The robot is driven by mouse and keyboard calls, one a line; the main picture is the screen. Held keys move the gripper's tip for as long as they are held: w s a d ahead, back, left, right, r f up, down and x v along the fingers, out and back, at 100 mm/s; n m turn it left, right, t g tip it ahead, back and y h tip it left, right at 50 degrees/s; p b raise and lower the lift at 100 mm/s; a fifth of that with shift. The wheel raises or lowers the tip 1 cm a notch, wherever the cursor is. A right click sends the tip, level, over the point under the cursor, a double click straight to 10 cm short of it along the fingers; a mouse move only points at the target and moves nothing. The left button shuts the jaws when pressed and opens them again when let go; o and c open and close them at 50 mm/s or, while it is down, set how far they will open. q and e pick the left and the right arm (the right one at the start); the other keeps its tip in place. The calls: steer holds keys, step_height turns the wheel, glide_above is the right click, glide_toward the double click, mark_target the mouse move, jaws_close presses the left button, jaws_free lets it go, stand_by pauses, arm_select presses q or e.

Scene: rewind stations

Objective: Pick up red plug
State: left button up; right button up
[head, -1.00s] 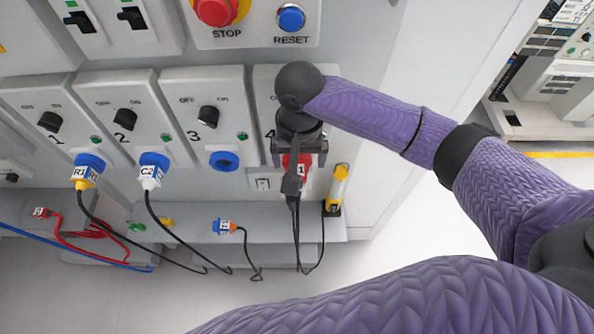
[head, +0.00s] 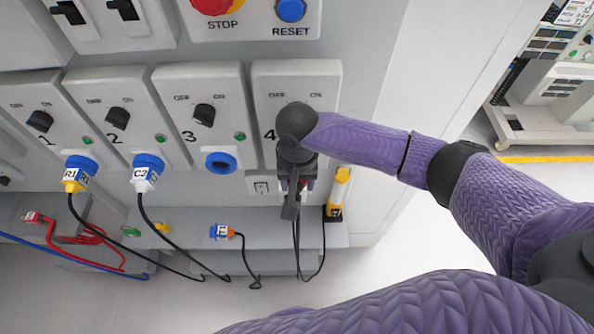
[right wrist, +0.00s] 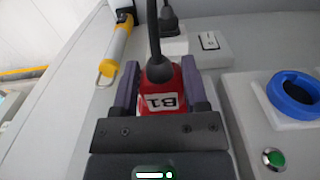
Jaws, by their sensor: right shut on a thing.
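A black cable (right wrist: 153,35) runs from the plug's back end and hangs down in the head view. There the gripper is in front of the lower part of station 4 (head: 323,100) and hides nearly all of the plug. The plug's front end and any station 4 socket are hidden, so I cannot tell whether it is seated. My left gripper is out of view.
Station 3 has an empty blue socket (head: 221,163). A yellow plug (head: 78,174) and a white plug (head: 146,172) are in stations 1 and 2. A yellow bar (head: 338,190) stands close right of the gripper.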

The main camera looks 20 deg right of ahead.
jaws_close()
steer(key=shift+s+r, duration=0.15)
steer(key=shift+r, duration=0.15)
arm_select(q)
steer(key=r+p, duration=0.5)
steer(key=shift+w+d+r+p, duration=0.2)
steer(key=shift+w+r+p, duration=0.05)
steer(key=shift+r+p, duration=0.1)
arm_select(e)
steer(key=s+r, duration=0.3)
steer(key=s, duration=0.4)
steer(key=s+a+r, duration=0.1)
steer(key=s+r, duration=0.3)
steer(key=s, duration=0.2)
steer(key=shift+s+r, duration=0.25)
steer(key=shift+s, duration=0.1)
steer(key=shift+a, duration=0.1)
